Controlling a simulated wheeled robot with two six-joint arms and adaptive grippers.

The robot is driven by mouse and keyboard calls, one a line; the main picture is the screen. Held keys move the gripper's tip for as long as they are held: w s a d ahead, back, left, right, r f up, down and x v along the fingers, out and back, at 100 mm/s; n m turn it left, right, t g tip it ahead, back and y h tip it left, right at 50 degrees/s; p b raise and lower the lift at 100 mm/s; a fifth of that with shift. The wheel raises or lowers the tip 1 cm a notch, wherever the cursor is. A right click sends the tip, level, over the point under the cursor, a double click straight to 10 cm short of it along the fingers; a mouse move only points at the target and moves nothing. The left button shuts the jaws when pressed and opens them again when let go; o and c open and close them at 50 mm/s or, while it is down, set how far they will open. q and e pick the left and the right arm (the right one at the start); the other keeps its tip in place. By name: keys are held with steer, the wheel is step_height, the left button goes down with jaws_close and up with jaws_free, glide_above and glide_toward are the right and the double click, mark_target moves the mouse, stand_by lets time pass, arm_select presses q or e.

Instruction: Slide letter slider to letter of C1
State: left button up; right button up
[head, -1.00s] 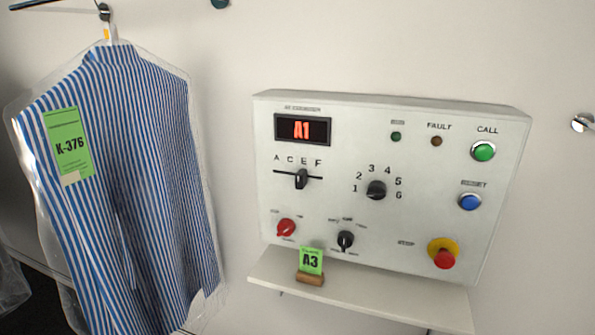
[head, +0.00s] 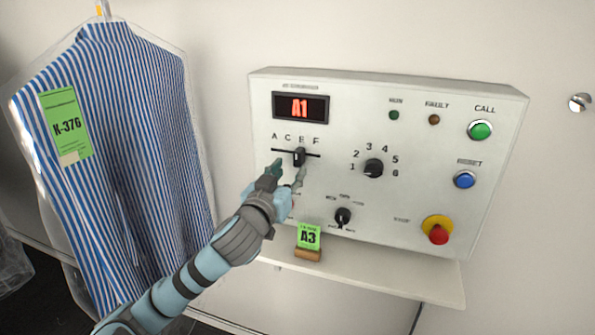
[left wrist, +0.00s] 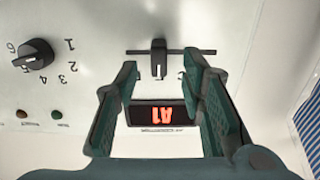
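The letter slider (head: 299,157) is a black knob on a horizontal slot under the letters A, C, E, F. It stands near E, right of C. It also shows in the left wrist view (left wrist: 159,60), upside down, just beyond the fingertips. The display (head: 300,107) reads A1. A green card (head: 309,237) reads A3 on the shelf below. My left gripper (head: 286,174) is open and empty, just below the slider and apart from it as far as I can tell. Its two fingers (left wrist: 160,73) show spread in the left wrist view. My right gripper is not in view.
The number dial (head: 373,168) is right of the slider. A black selector (head: 342,217), a red emergency button (head: 438,234), a green CALL button (head: 480,130) and a blue button (head: 465,179) share the panel. A bagged striped shirt (head: 130,150) hangs at left.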

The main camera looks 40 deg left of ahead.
mark_target(296, 162)
arm_select(q)
steer(key=x, duration=0.6)
steer(key=shift+w+r+p, duration=0.15)
steer(key=shift+p, duration=0.15)
jaws_close()
